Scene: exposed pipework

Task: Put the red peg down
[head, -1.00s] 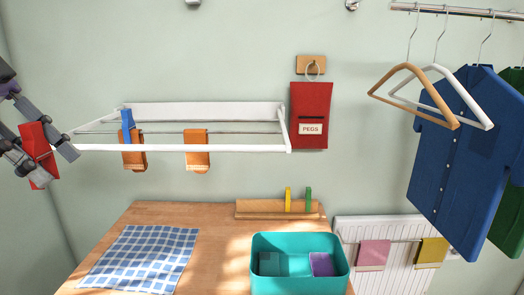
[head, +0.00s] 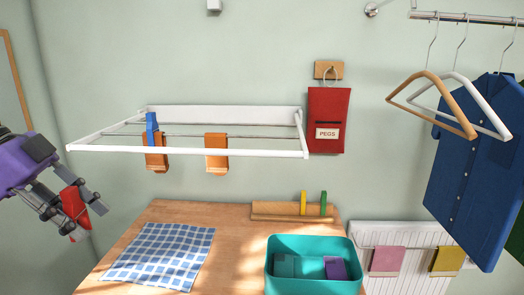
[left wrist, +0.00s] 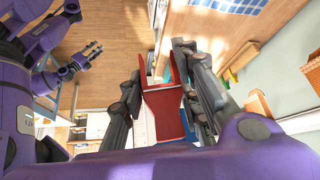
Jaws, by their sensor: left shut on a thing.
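The red peg (head: 73,202) is between the fingers of my left gripper (head: 70,208), at the left of the head view. It is held in the air, below the left end of the drying rack and left of the table. In the left wrist view the red peg (left wrist: 162,103) fills the gap between the two fingers. My right gripper (left wrist: 88,58) shows at the upper left of the left wrist view, its fingers apart and empty. The wooden peg rail (head: 268,211) on the table holds an upright yellow peg (head: 303,201) and a green peg (head: 323,202).
The table (head: 235,235) carries a checked cloth (head: 160,255) and a teal basket (head: 312,243). Hangers and shirts hang right.

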